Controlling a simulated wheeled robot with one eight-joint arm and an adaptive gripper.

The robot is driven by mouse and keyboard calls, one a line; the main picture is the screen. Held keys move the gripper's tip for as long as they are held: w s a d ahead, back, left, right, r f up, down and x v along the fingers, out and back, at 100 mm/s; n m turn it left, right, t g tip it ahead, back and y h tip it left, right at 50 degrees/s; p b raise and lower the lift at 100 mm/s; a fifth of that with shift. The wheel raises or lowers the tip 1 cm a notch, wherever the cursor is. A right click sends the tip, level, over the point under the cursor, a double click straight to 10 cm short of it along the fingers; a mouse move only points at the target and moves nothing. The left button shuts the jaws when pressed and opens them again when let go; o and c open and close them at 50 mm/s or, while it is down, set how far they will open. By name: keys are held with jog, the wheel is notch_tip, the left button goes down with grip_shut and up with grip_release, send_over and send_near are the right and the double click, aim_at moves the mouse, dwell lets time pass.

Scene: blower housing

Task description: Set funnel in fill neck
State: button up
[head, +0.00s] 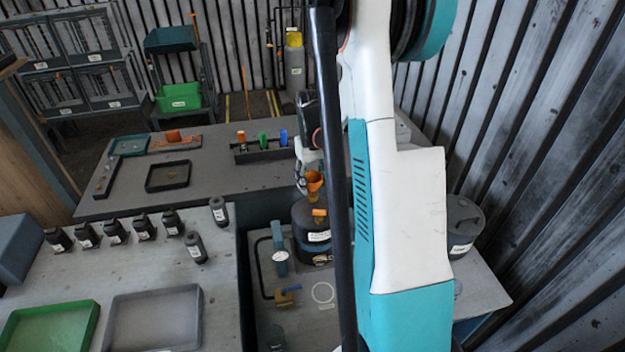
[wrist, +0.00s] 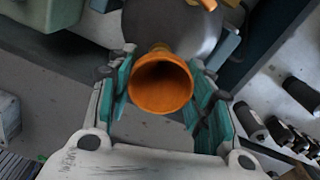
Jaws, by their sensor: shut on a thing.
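An orange funnel (head: 314,180) is in my gripper (head: 306,176), above the dark round tank (head: 305,230) in the head view. In the wrist view the funnel (wrist: 160,84) sits between the two fingers of my gripper (wrist: 163,92), its wide mouth facing the camera. The grey tank (wrist: 165,25) lies beyond it in that view. The funnel's lower end and the fill neck are hidden there, so I cannot tell whether they touch. A small orange part (head: 320,212) shows on the tank, below the funnel.
A rack (head: 263,152) with orange, green and blue items stands on the back bench. Several dark bottles (head: 115,231) stand on the left bench, behind a green tray (head: 48,325) and a grey tray (head: 152,318). A dark canister (head: 463,222) stands right of my arm.

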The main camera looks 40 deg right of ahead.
aim_at(313, 176)
jog(key=shift+f+b, duration=0.85)
jog(key=shift+b, duration=0.05)
dwell(0.8)
dwell(0.5)
jog(key=o, duration=0.9)
jog(key=shift+c, duration=0.2)
jog(key=o, duration=0.5)
jog(key=shift+r, duration=0.1)
jog(key=shift+r+p, duration=1.95)
jog(key=shift+r, duration=1.5)
